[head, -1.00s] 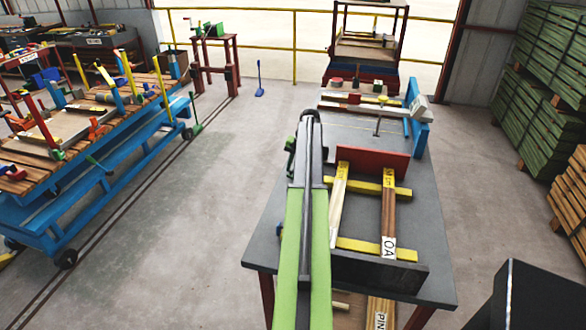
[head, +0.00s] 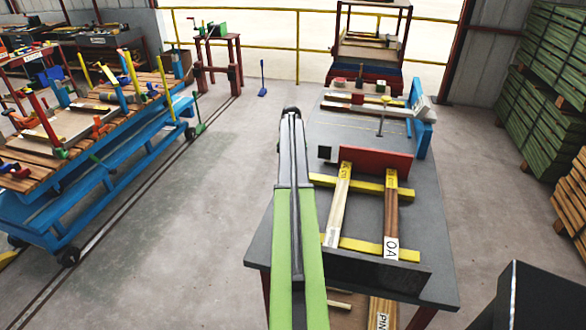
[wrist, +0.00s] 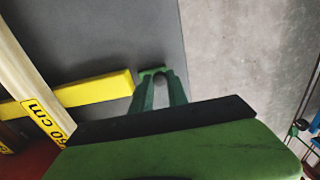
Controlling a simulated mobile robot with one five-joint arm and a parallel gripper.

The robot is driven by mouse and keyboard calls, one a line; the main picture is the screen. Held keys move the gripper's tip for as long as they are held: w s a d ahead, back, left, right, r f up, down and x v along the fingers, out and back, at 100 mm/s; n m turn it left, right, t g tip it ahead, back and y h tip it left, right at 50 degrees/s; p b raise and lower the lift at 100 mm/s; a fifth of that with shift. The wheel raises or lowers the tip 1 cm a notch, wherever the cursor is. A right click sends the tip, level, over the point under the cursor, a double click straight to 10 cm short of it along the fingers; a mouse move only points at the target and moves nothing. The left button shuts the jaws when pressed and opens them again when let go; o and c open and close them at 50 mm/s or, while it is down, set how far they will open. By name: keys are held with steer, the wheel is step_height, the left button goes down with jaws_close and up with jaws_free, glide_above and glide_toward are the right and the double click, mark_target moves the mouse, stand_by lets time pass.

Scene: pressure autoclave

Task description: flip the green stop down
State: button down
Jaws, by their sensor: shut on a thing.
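In the wrist view, my gripper (wrist: 159,82) has two dark green fingers that reach out over the grey table near its edge. They are shut on a small green piece at their tips, which looks like the green stop (wrist: 154,71). The tips hide most of it, so I cannot tell how far it is tilted. In the head view my own green and grey arm covers the gripper and the stop.
The grey table (head: 345,120) carries a red plate (head: 376,159), yellow bars (head: 380,249), labelled wooden strips (head: 390,215) and a small black block (head: 325,153). A blue cart (head: 100,190) stands left. Concrete floor (head: 190,230) is clear between cart and table.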

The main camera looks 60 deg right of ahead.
steer(key=c, duration=1.3)
jaws_free()
step_height(320, 180, up, 17)
steer(key=p, duration=1.7)
steer(key=shift+w+r, duration=0.15)
steer(key=shift+r, duration=0.05)
